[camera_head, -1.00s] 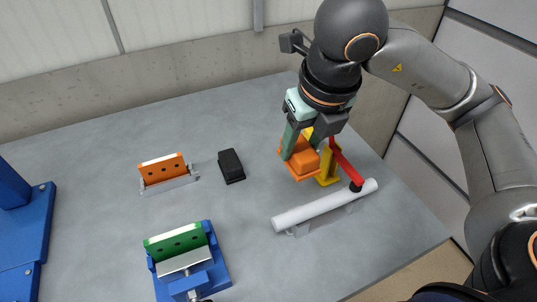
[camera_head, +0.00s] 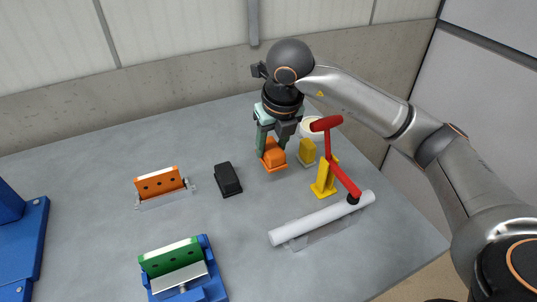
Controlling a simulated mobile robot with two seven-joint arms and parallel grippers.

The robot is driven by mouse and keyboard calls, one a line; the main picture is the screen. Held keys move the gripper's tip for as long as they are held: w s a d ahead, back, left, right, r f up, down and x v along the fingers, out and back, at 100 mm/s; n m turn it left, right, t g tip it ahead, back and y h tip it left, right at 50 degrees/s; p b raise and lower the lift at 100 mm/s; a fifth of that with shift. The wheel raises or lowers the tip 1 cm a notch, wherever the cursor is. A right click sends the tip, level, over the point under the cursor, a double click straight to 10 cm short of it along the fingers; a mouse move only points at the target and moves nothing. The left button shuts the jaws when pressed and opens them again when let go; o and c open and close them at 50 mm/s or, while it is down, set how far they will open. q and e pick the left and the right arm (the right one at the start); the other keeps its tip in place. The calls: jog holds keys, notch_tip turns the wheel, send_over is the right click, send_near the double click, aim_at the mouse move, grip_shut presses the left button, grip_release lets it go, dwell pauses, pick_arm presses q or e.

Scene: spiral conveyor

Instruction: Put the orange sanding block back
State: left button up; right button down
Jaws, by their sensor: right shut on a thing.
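The orange sanding block (camera_head: 274,161) is between the fingers of my right gripper (camera_head: 271,146). The gripper points down and is shut on the block. The block is close to the grey table top; I cannot tell whether it touches. It is to the right of a black block (camera_head: 228,179) and to the left of a yellow block (camera_head: 307,151). The fingers hide the block's sides. My left gripper is not in view.
A green piece (camera_head: 170,255) sits in a blue vise (camera_head: 214,290).

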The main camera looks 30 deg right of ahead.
aim_at(269, 155)
jog(key=shift+w+d+f, duration=0.1)
jog(key=shift+w+f, duration=0.65)
jog(key=shift+f, duration=0.15)
jog(key=x, duration=0.3)
jog(key=shift+s+p, duration=0.15)
jog(key=shift+p, duration=0.15)
jog(key=shift+f+b, duration=0.35)
jog(key=shift+f, duration=0.1)
jog(key=shift+c, duration=1.7)
grip_release()
jog(key=shift+r+p, duration=0.3)
jog(key=shift+r, duration=0.1)
jog(key=v, duration=0.8)
jog(key=d+v, duration=0.1)
jog(key=v, duration=0.3)
jog(key=shift+s+f+b, duration=0.15)
jog(key=shift+s+b, duration=0.15)
jog(key=shift+s, duration=0.1)
